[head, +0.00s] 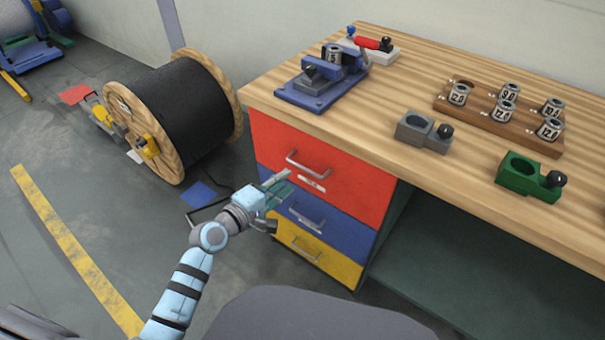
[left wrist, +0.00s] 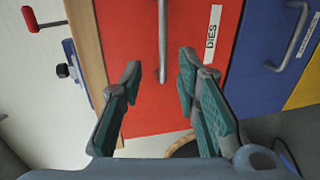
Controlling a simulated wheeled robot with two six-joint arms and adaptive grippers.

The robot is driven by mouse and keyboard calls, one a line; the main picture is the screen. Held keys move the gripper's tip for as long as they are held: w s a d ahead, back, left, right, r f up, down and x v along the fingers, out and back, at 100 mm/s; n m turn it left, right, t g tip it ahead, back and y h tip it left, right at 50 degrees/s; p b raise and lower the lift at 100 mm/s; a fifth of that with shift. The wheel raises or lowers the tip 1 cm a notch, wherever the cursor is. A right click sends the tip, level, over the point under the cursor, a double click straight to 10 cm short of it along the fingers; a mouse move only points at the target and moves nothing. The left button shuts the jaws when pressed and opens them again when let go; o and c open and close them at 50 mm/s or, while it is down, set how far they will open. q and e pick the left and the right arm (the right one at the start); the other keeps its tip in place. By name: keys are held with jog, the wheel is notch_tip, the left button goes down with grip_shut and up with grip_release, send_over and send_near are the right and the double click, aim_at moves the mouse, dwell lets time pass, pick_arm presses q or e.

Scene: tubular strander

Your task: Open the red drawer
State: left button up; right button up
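The red drawer (head: 350,185) is the top one of the bench's drawer stack, and its front looks flush with the cabinet. Its metal bar handle (head: 308,165) runs across the upper part of the front. My left gripper (head: 285,182) is open in front of the drawer, just left of and below the handle in the head view. In the left wrist view the handle (left wrist: 163,60) lies ahead, in line with the gap between the open fingers (left wrist: 160,85). Both fingers look clear of it. A white "DIES" label (left wrist: 213,33) is beside the handle. My right gripper is not in view.
A blue drawer (head: 330,218) and a yellow drawer (head: 325,262) are below. The wooden benchtop (head: 400,75) carries a blue vise-like fixture (head: 322,85), a grey block, a green block and a die rack (head: 490,118). A cable reel (head: 185,110) stands left of the drawers.

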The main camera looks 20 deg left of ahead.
aim_at(302, 169)
pick_arm(q)
jog(key=b+x, duration=0.1)
jog(key=x, duration=0.3)
jog(key=b+x, duration=0.1)
jog(key=x, duration=0.4)
jog(key=shift+w+f+b, duration=0.2)
jog(key=shift+f+b, duration=0.1)
jog(key=shift+b, duration=0.05)
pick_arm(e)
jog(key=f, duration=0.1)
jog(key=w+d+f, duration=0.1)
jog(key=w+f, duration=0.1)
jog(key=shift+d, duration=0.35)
pick_arm(q)
jog(key=shift+c, duration=0.6)
grip_shut()
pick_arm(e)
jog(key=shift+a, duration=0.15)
